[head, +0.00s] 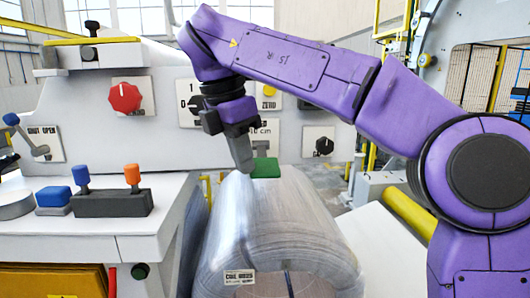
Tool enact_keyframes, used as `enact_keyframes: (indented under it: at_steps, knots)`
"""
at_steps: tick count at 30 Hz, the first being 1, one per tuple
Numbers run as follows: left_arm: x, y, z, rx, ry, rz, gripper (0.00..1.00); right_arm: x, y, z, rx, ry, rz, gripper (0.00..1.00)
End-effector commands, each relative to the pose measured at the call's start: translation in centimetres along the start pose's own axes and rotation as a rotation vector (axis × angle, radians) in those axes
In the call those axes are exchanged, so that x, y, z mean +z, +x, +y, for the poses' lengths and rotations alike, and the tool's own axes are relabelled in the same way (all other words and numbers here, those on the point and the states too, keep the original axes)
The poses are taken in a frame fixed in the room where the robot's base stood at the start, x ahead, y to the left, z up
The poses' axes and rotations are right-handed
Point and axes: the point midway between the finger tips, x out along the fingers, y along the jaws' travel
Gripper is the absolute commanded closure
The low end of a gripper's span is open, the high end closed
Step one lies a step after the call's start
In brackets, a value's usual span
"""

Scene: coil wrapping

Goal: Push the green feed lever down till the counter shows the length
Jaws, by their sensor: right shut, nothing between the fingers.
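The green feed lever (265,168) shows as a green block in the middle of the head view, just above the wrapped coil. My right gripper (244,167) comes down from above with its fingers shut and empty. Its tips are at the left edge of the green lever; I cannot tell whether they touch it. A panel marked in cm (266,128), perhaps the counter, is partly hidden behind my right gripper, and I cannot read its full value. My left gripper is not in view.
The film-wrapped coil (270,235) lies below the gripper. On the machine are a red knob (125,98), a black knob (324,146) and a yellow button (268,91). A dark block (112,204) with blue and orange levers stands at left.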

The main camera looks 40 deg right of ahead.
Motion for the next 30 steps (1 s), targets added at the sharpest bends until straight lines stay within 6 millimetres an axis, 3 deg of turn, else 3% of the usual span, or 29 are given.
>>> enact_keyframes:
  at_steps: [12, 30]
  knots:
    - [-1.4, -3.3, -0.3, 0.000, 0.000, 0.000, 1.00, -0.1, -7.0, -0.1, 0.001, 0.004, -0.005, 1.00]
    - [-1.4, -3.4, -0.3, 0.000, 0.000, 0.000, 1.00, -0.2, -7.5, -0.1, 0.002, 0.001, -0.004, 1.00]
